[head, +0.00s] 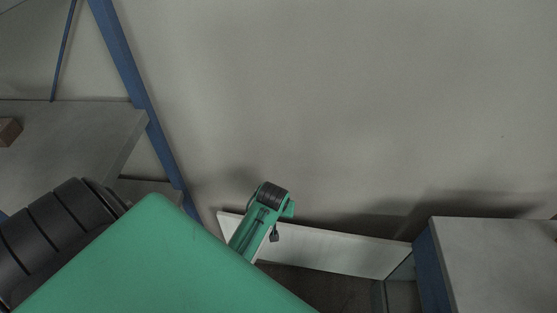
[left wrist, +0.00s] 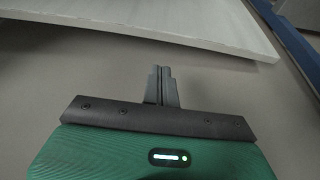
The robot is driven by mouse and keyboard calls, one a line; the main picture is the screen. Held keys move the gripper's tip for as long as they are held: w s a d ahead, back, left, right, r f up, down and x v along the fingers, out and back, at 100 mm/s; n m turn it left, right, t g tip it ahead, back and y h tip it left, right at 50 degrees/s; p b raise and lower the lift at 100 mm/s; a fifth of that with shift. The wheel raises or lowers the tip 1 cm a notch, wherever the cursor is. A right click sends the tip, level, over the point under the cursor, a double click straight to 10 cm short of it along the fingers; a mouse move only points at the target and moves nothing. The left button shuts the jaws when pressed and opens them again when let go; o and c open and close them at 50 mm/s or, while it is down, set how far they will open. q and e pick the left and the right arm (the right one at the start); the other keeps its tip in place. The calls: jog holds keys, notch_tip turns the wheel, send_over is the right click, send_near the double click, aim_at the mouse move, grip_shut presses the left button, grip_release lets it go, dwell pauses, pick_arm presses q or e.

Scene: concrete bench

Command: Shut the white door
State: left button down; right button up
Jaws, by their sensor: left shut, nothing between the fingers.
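The white door (head: 340,248) stands open at the bottom of the head view. It reaches left from the cabinet with a blue side (head: 432,268). My left arm covers part of its left end. My left gripper (head: 274,236) is small and dark there, in front of the door near its left end. In the left wrist view, the left gripper (left wrist: 162,72) is shut and empty. A pale panel, seemingly the door (left wrist: 165,22), crosses the top of that view beyond the fingertips, with a gap visible in the picture; contact is not visible. My right gripper is not in view.
A grey shelf (head: 75,140) with a brown block (head: 9,131) and a blue post (head: 130,75) stand at left. The cabinet's grey top (head: 500,260) is at lower right. The plain wall or floor surface between them is clear.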

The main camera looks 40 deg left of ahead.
pick_arm(q)
jog(key=x, duration=0.9)
jog(key=shift+f, duration=0.35)
jog(key=shift+w, duration=0.1)
